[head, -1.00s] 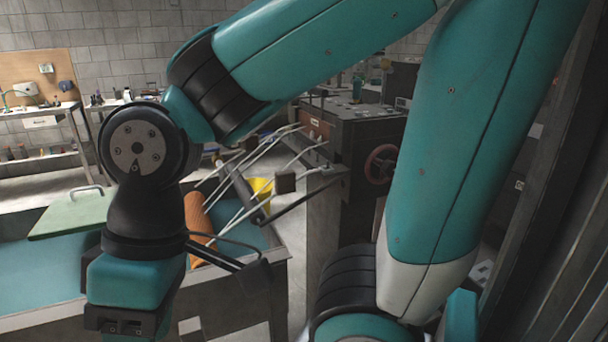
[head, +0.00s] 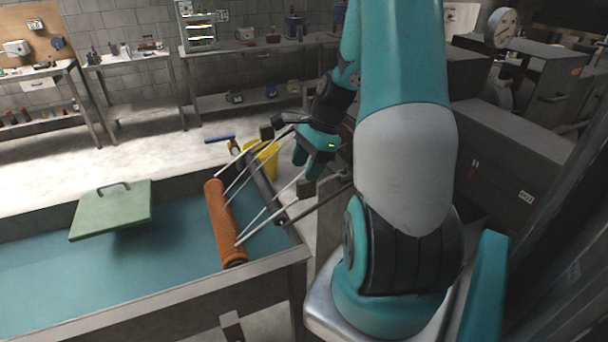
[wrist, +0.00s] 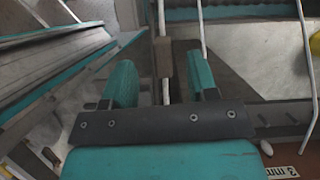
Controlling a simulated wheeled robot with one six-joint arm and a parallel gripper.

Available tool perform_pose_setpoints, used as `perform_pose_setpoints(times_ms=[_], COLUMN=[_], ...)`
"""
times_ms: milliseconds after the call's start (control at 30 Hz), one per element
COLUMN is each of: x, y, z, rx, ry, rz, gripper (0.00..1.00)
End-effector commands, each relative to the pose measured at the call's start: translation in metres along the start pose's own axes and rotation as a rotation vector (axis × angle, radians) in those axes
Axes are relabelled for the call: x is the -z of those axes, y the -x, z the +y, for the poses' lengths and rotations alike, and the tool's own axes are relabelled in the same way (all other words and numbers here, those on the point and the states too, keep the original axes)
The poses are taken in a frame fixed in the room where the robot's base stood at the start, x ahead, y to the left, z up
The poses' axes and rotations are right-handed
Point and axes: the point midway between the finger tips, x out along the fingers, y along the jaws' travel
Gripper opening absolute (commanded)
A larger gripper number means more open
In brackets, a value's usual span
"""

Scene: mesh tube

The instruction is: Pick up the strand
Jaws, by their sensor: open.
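Several thin pale strands (head: 239,179) run from the orange mesh tube (head: 222,215) up and right toward a dark bar by the bench's right end. In the wrist view my gripper (wrist: 163,75) is open. One pale strand (wrist: 162,18) and a brown block (wrist: 163,58) show between its two teal fingers, apart from both. A second strand (wrist: 201,30) runs to near the right finger. A third strand (wrist: 305,60) is farther right. Contact with any strand cannot be told.
A teal-topped bench (head: 150,265) holds the tube, with a green lidded plate (head: 112,212) at its left. A yellow bucket (head: 268,163) stands behind the strands. Dark machinery (head: 510,120) fills the right side. The floor behind is open.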

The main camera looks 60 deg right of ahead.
Motion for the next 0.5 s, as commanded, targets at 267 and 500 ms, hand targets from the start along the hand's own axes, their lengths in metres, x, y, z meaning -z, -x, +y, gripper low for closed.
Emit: perform_pose_setpoints(times_ms=[267, 500], x=[0.014, 0.014], y=[-0.019, -0.047], z=[0.001, 0.0], rx=[0.006, 0.003], ry=[-0.091, -0.088], rz=[-0.006, -0.006], gripper=[0.53, 0.53])
